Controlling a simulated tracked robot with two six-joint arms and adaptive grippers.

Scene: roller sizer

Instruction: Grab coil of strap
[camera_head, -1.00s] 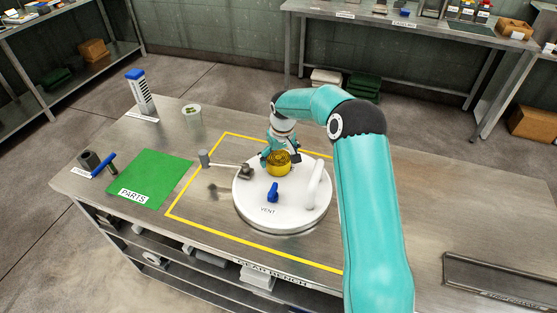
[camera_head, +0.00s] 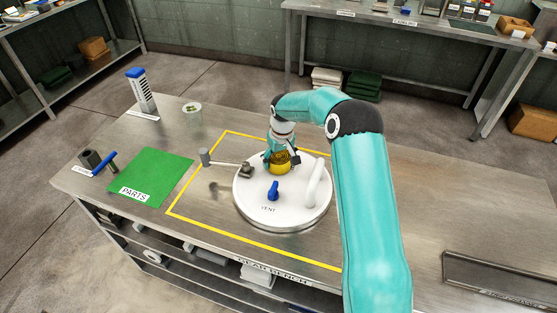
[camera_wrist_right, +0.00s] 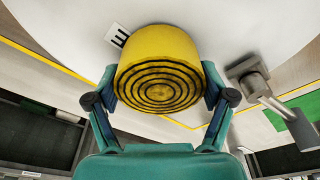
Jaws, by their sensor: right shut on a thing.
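The yellow coil of strap (camera_head: 279,165) sits at the back of the round white lid marked VENT (camera_head: 254,213). In the right wrist view the coil (camera_wrist_right: 160,72) shows a yellow side and dark spiral rings on its end. My right gripper (camera_head: 281,158) has its fingers on both sides of the coil; in the right wrist view the gripper (camera_wrist_right: 160,92) is shut on it. I cannot tell whether the coil is touching the lid. My left gripper is not in view.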

